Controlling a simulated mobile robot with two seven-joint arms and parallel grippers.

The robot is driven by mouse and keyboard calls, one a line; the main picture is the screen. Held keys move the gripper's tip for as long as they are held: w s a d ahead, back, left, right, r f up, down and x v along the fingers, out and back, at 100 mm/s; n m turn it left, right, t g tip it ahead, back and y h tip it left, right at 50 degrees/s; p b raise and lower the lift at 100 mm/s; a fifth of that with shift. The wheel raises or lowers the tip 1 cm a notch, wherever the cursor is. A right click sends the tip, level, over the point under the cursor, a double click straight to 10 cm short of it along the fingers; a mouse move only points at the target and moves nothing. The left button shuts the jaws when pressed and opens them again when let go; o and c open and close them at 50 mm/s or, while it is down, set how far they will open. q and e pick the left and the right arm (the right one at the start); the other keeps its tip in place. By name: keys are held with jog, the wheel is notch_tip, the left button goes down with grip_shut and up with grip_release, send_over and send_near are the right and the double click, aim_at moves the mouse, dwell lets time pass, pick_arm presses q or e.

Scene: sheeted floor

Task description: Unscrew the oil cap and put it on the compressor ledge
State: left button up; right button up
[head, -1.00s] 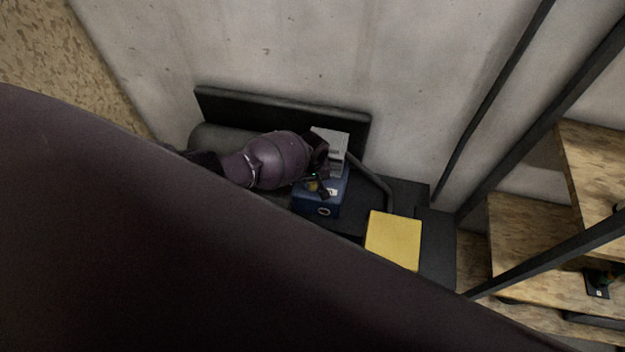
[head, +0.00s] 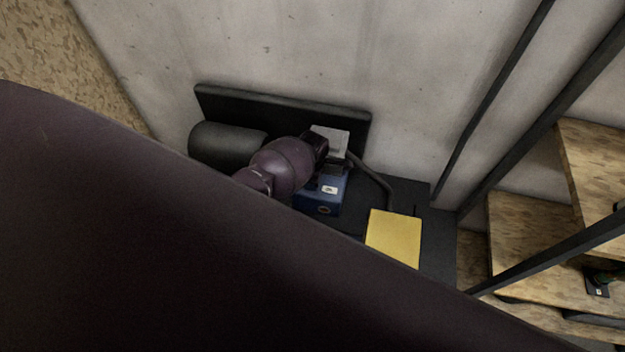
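The compressor has a blue body (head: 318,203) with a small white label and a round mark on its front. A grey finned block (head: 335,141) sits on top, and a black tank (head: 225,145) lies to the left. My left gripper (head: 330,172) is dark and small, over the blue body just below the grey block. Its fingers blend into the dark parts, so I cannot tell whether they are open or shut. I cannot make out the oil cap; it may be hidden by the gripper. My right gripper is not in view.
A yellow square panel (head: 393,238) lies right of the blue body. A bent black pipe (head: 378,182) runs between them. A black back panel (head: 285,116) stands against the concrete wall. My own dark arm covers the lower left.

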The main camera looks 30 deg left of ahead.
pick_arm(q)
jog(key=shift+n, duration=0.6)
jog(key=o, duration=1.1)
jog(key=shift+c, duration=0.8)
jog(key=m, duration=1.9)
jog(key=shift+m, duration=0.3)
